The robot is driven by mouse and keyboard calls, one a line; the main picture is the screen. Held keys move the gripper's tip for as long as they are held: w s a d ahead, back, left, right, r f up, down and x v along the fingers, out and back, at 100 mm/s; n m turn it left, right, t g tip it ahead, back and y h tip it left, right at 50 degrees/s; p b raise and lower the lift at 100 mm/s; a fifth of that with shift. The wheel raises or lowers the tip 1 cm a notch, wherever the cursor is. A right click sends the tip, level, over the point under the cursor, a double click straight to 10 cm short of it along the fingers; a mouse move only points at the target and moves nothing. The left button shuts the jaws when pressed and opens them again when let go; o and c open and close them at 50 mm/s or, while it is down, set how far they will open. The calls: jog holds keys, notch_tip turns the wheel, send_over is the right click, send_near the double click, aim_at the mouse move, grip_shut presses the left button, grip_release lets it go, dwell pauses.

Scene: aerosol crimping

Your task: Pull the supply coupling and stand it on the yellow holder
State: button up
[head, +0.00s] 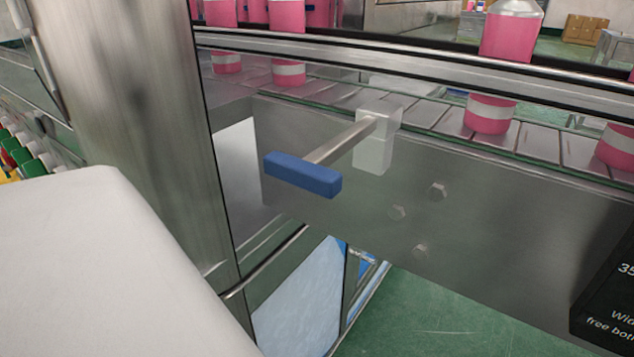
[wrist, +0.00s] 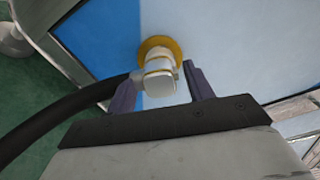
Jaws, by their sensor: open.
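The supply coupling (wrist: 159,77) shows in the wrist view as a pale, short cylinder with a thin gold band and a black hose (wrist: 60,115) running off to the left. It sits against a round yellow fitting (wrist: 157,50) on a blue and white panel. My gripper (wrist: 160,85) is open, one dark finger on each side of the coupling; I cannot tell whether either finger touches it. The head view shows neither gripper nor coupling. I cannot make out a yellow holder in either view.
In the head view, a blue-handled lever (head: 303,175) sticks out from the steel conveyor side (head: 330,215). Pink cans (head: 508,38) stand on the conveyor. A steel post (head: 150,100) rises at the left. Green floor (head: 430,320) is bare below.

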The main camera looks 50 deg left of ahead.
grip_shut()
jog(key=shift+v, duration=3)
jog(key=shift+w, duration=0.15)
